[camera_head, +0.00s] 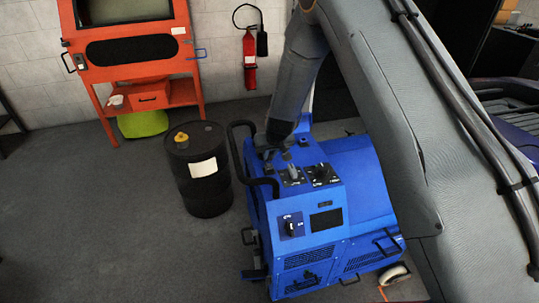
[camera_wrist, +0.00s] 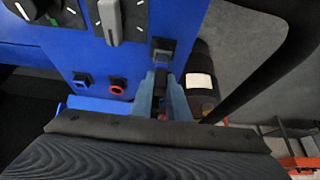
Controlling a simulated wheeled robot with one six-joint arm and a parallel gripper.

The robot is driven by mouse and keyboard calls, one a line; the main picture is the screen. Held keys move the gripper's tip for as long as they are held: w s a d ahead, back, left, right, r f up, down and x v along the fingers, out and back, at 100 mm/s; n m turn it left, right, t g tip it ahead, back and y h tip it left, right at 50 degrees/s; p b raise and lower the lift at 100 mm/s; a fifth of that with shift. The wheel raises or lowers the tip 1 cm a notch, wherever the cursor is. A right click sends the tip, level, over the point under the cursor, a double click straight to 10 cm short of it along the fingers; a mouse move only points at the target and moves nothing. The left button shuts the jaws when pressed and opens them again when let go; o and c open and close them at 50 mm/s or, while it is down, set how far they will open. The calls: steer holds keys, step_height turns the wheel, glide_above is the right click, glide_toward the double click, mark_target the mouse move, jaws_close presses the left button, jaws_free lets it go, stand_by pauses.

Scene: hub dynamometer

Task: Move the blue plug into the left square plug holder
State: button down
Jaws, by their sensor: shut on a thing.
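In the wrist view my gripper (camera_wrist: 161,100) has its two blue-grey fingers closed around a dark, narrow part, probably the plug's body (camera_wrist: 160,82). Its blue colour does not show clearly. A dark square fitting (camera_wrist: 163,48) sits on the blue panel just beyond the fingertips. I cannot tell if the held part is inside it or only in front. A small blue square fitting (camera_wrist: 82,79) is on the panel further left, with a red-ringed round socket (camera_wrist: 118,86) between. In the head view my gripper (camera_head: 270,153) is at the blue machine's upper left; the plug is hidden there.
The blue machine (camera_head: 330,265) has knobs (camera_head: 292,175) and a dark screen (camera_head: 325,220). A black handle bar (camera_head: 238,150) curves along its left side. A black drum (camera_head: 200,185) stands close on the left. The floor (camera_head: 90,230) further left is clear.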

steer(key=shift+f+b, duration=0.85)
steer(key=shift+b, duration=0.25)
steer(key=c, duration=1.6)
jaws_free()
steer(key=p+v, duration=0.2)
steer(key=v, duration=0.4)
steer(key=shift+s+r, duration=0.1)
steer(key=shift+r, duration=0.3)
steer(key=shift+s+d+r, duration=0.1)
steer(key=shift+s+r, duration=0.25)
steer(key=shift+r, duration=0.1)
